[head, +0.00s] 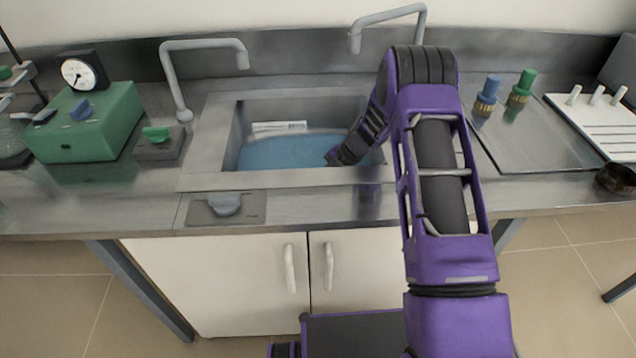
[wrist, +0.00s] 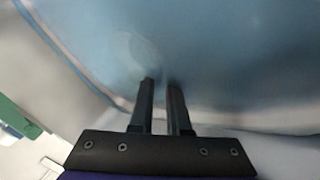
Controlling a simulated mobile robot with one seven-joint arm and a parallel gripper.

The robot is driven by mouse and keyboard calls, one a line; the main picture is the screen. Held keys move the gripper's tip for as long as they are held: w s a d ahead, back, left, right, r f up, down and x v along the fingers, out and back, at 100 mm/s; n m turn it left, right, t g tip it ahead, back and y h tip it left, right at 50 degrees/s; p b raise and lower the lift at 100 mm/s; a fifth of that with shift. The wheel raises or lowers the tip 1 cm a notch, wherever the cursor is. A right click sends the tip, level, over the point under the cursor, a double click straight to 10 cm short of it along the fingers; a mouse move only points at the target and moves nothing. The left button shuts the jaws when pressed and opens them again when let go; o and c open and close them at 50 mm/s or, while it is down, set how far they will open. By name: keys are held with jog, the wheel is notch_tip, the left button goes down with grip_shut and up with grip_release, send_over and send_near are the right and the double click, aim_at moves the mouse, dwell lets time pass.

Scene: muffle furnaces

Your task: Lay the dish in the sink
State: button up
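The sink (head: 212,140) is set in the steel counter, with a blue floor or water (head: 285,152) inside. My gripper (head: 333,157) reaches down into the sink at its right side. In the wrist view its two dark fingers (wrist: 160,80) are parallel with a narrow gap, and I see nothing between them. A faint, pale round shape (wrist: 138,52) shows against the blue just beyond the left fingertip. It may be the clear dish, but I cannot tell for sure. No dish is clear in the head view, where my arm hides part of the sink.
Two grey faucets (head: 168,75) (head: 390,17) stand behind the sink. A green box with a dial (head: 88,125) is at left. Blue (head: 487,92) and green (head: 521,88) valves, a white rack (head: 605,118) and a dark round bowl (head: 617,179) are at right.

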jog(key=p+v, duration=0.1)
jog(key=v, duration=0.6)
jog(key=shift+d+r, duration=0.15)
